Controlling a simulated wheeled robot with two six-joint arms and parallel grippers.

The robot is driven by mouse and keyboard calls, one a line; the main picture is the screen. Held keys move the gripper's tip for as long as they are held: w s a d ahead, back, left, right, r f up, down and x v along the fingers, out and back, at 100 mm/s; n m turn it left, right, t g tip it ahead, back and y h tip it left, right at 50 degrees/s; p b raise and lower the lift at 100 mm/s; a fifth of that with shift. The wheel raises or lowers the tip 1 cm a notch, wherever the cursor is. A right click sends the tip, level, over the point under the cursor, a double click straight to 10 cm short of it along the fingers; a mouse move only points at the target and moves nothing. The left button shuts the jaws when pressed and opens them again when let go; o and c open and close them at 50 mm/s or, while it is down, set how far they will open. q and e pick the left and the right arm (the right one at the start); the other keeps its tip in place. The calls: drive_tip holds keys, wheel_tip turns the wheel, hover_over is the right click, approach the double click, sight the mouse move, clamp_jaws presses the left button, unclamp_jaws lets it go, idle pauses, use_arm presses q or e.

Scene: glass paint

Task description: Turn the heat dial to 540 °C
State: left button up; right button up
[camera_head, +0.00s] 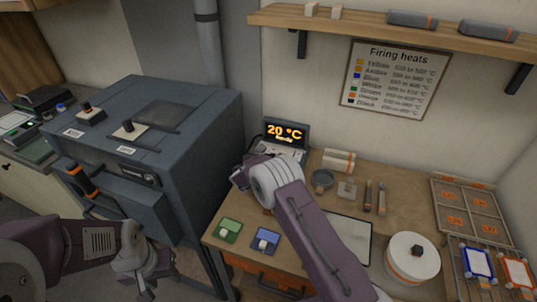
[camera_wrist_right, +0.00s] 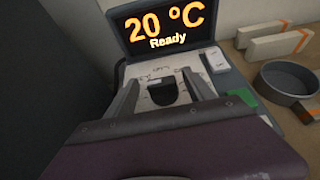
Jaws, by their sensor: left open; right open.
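The heat controller's display (camera_head: 286,131) reads 20 °C with "Ready" below; it also shows in the right wrist view (camera_wrist_right: 165,27). The dark heat dial (camera_wrist_right: 163,92) sits on the pale panel below the display. My right gripper (camera_wrist_right: 164,88) is open, with one finger on each side of the dial; I cannot tell whether they touch it. In the head view, my right wrist covers the dial. My left gripper (camera_head: 146,282) is open and empty at the lower left, in front of the kiln (camera_head: 190,120).
A green button (camera_wrist_right: 243,97) and a white switch (camera_wrist_right: 215,60) lie right of the dial. A round dark dish (camera_head: 322,180) and pale blocks (camera_head: 339,160) stand right of the controller. A firing heats chart (camera_head: 395,79) hangs on the wall under a shelf (camera_head: 390,22).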

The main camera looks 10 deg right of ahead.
drive_tip(key=shift+d+f, duration=0.1)
drive_tip(key=shift+d, duration=0.05)
drive_tip(key=shift+c, duration=0.3)
clamp_jaws()
drive_tip(key=shift+w+m+g+h+b, duration=0.25)
drive_tip(key=shift+m+g+h+b, duration=0.25)
drive_tip(key=shift+m+h+b, duration=0.15)
drive_tip(key=m+g+h+b, duration=0.1)
drive_tip(key=b, duration=0.1)
drive_tip(key=m+h+b, duration=0.1)
drive_tip(key=b, duration=0.1)
drive_tip(key=shift+w+a+m+g, duration=0.1)
drive_tip(key=shift+a+m+g, duration=0.15)
drive_tip(key=shift+g, duration=0.15)
drive_tip(key=shift+m+g+b, duration=0.4)
drive_tip(key=shift+b, duration=0.55)
drive_tip(key=shift+h, duration=0.25)
